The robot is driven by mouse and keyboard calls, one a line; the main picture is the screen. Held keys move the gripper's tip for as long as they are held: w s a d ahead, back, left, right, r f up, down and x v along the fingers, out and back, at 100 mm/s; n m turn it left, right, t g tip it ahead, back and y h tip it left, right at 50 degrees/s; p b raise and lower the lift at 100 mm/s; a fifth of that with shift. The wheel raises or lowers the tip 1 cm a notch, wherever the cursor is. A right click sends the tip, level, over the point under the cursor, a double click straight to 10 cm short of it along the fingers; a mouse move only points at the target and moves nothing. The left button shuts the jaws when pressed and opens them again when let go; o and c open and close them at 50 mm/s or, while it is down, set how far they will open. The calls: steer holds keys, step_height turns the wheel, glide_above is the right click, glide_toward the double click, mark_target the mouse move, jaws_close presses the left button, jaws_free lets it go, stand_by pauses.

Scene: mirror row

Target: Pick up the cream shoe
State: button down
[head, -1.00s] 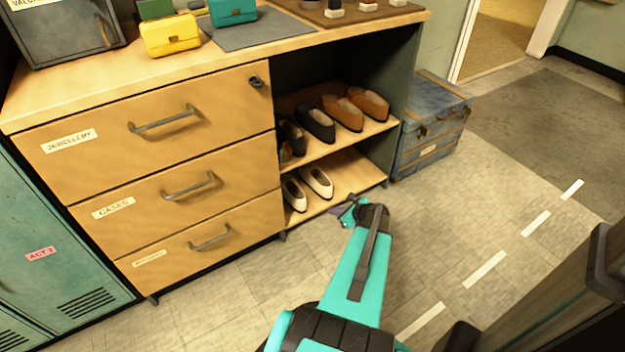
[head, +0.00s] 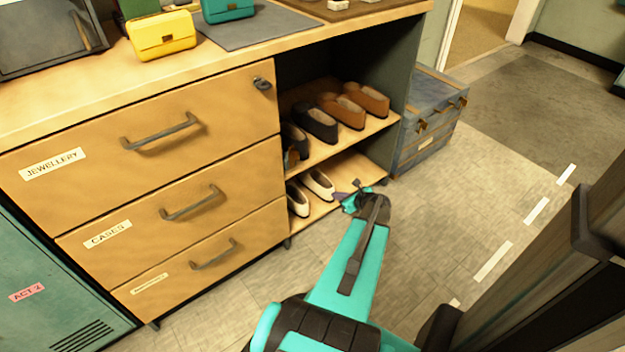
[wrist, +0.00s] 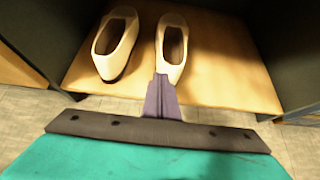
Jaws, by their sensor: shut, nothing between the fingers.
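A pair of cream shoes sits on the bottom shelf of the open compartment. In the head view one cream shoe (head: 318,184) lies on the right and the other cream shoe (head: 297,199) on the left, partly hidden by the drawer unit. My gripper (head: 341,196) is at the shelf's front edge, just right of the right shoe.
The bottom shelf (head: 352,168) has bare room right of the shoes. The upper shelf (head: 368,131) above holds brown shoes (head: 366,98) and dark shoes (head: 316,123). A blue trunk (head: 430,120) stands right of the cabinet. The floor in front is clear.

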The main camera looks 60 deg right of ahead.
mark_target(318, 185)
steer(key=shift+w, duration=0.3)
steer(key=shift+w+d+f, duration=0.1)
steer(key=shift+w, duration=0.4)
steer(key=w+d+b, duration=0.1)
steer(key=w, duration=0.2)
steer(key=w+d+b, duration=0.1)
steer(key=w, duration=0.3)
steer(key=w+d+b, duration=0.1)
steer(key=w+b, duration=0.1)
steer(key=w, duration=0.1)
steer(key=shift+w+d+f, duration=0.1)
steer(key=shift+w+d, duration=0.1)
steer(key=shift+d, duration=0.1)
steer(key=shift+s+f, duration=0.1)
steer(key=shift+f, duration=0.3)
